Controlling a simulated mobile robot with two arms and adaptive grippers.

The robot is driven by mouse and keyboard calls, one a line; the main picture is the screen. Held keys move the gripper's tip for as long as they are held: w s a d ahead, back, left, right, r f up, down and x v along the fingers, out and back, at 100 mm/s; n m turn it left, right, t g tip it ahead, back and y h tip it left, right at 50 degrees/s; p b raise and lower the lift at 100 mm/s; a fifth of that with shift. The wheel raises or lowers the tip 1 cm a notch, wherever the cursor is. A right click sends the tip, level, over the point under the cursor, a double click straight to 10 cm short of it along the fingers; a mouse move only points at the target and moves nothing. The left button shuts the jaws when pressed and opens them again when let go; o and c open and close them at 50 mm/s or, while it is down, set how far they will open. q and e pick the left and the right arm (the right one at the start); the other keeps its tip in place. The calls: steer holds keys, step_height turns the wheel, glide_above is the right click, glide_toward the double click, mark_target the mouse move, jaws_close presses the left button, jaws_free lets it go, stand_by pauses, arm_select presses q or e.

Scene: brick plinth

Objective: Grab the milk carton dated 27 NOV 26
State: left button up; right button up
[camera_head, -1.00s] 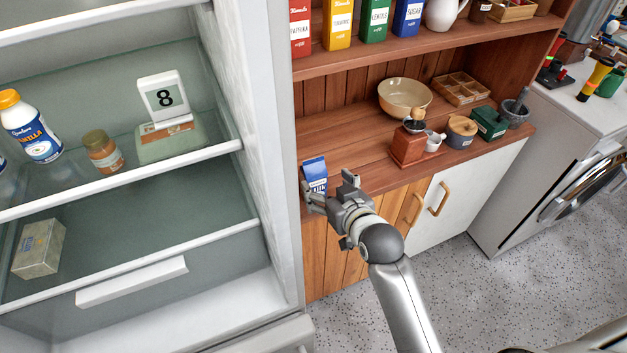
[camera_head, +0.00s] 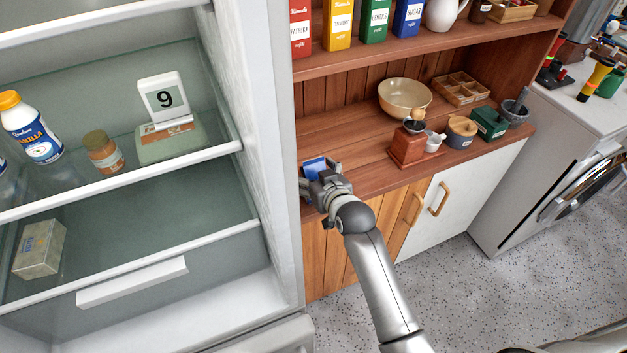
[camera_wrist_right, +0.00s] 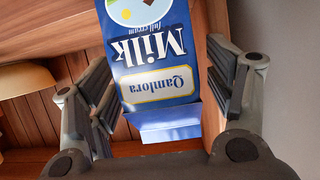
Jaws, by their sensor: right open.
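A blue milk carton (camera_head: 313,164) stands at the left end of the wooden counter, beside the fridge; my right gripper hides most of it in the head view. In the right wrist view the carton (camera_wrist_right: 150,50) appears upside down, with "Milk", "full cream" and "Qamlora" on its face. No date can be read on it. My right gripper (camera_head: 322,170) is open at the carton. In the right wrist view its fingers (camera_wrist_right: 160,85) lie on either side of the carton, with a visible gap on the left. My left gripper is not in view.
A bowl (camera_head: 404,97) and a coffee grinder (camera_head: 408,145) stand on the counter to the right. Shelving rises behind.

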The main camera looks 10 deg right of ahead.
steer(key=shift+c, duration=0.3)
steer(key=c, duration=1.2)
steer(key=shift+c, duration=0.3)
steer(key=shift+r, duration=0.15)
